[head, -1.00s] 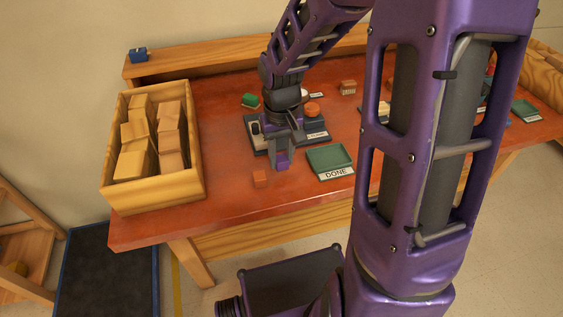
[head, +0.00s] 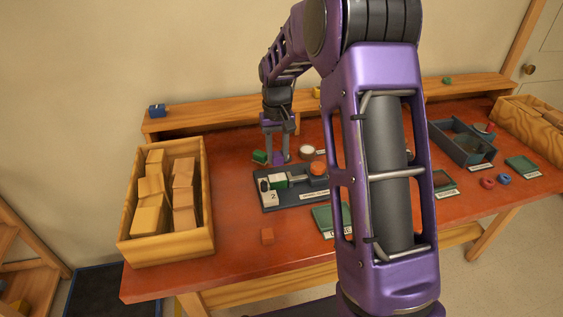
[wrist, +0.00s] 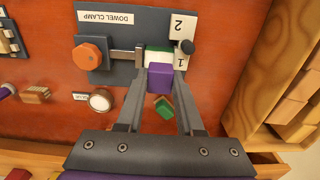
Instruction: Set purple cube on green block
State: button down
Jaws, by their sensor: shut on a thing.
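My gripper (head: 278,157) is shut on the purple cube (head: 280,159), near the back of the red worktop. In the wrist view the purple cube (wrist: 160,78) sits between the two fingertips. A loose green block (head: 259,156) lies just left of the gripper in the head view. In the wrist view this green block (wrist: 163,108) shows between the fingers, apart from the cube in the picture. A second green piece (head: 279,181) is in the dowel clamp (head: 296,199), partly hidden by the cube in the wrist view. The cube's exact height is unclear.
The clamp has an orange knob (head: 318,168) and white number tags. A crate of wooden blocks (head: 207,215) stands at left. A round white-topped item (head: 306,152) is right of the gripper.

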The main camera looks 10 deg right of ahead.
aim_at(277, 177)
jog(key=shift+w+f, duration=0.2)
jog(key=shift+w, duration=0.15)
jog(key=shift+f+b, duration=1.4)
jog(key=shift+f, duration=1.15)
jog(key=shift+f, duration=0.2)
jog(key=shift+c, duration=2.3)
grip_release()
jog(key=o, duration=0.4)
jog(key=shift+r, duration=0.1)
